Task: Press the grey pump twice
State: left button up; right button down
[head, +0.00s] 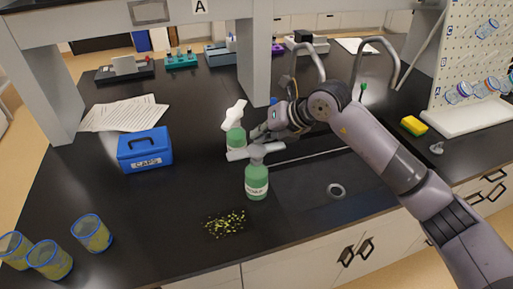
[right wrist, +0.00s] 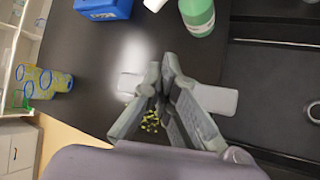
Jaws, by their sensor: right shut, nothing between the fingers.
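The bottle body is hidden there. My left gripper is not in view.
A second green bottle (head: 236,140) with a white spray head stands just behind. A blue box (head: 145,150) marked CAPS, yellow-green crumbs (head: 226,223) and blue-rimmed cups (head: 91,233) are to the left. The sink (head: 310,185) and curved taps (head: 375,45) are to the right.

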aim_at(259, 147)
jog(key=shift+f, duration=0.15)
dwell(0.4)
jog(key=shift+f+b, duration=0.3)
jog(key=shift+b, duration=0.15)
jog(key=shift+s+f+b, duration=0.1)
jog(key=shift+f+b, duration=0.7)
jog(key=shift+f, duration=0.2)
dwell(0.7)
jog(key=shift+r, duration=0.15)
jog(key=shift+r+p, duration=0.7)
jog(key=shift+r, duration=0.5)
jog(key=shift+r+p, duration=1.25)
jog(key=shift+r, duration=1.35)
